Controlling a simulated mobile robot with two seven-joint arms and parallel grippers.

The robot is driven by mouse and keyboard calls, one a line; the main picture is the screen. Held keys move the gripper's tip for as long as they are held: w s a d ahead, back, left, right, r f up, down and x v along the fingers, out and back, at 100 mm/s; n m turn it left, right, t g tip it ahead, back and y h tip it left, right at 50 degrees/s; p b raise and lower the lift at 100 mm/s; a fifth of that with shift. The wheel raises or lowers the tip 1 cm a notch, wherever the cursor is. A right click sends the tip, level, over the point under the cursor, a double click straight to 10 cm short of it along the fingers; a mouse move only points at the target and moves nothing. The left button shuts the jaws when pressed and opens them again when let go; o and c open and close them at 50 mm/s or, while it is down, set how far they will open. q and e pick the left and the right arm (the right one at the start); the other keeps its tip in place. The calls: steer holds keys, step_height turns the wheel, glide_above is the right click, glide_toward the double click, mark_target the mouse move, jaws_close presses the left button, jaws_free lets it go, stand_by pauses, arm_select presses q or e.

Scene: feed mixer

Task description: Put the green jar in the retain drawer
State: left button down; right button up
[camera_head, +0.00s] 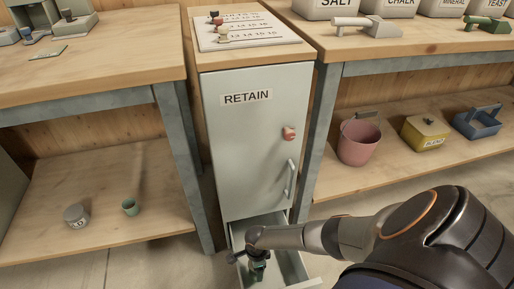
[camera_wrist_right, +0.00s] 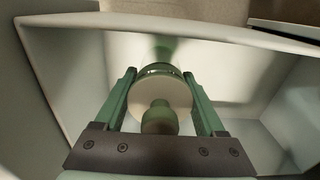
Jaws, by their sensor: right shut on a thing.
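My right gripper (camera_head: 257,266) reaches down into the open retain drawer (camera_head: 305,284) at the foot of the cabinet. In the right wrist view, my right gripper (camera_wrist_right: 160,92) is shut on the green jar (camera_wrist_right: 160,112), with one green finger on each side. The jar shows a pale round top with a green knob, seen from above. The drawer's pale walls (camera_wrist_right: 60,70) surround it. I cannot tell whether the jar touches the drawer floor. My left gripper is in neither view.
The grey cabinet (camera_head: 248,150) labelled RETAIN has a shut door with a red knob (camera_head: 289,133) and a handle above the drawer. A pink bucket (camera_head: 358,142) stands on the right shelf.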

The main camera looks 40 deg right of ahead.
steer(key=shift+f+b, duration=1.45)
steer(key=shift+f, duration=0.55)
steer(key=shift+r, duration=0.1)
steer(key=o, duration=1.5)
steer(key=shift+o, duration=0.2)
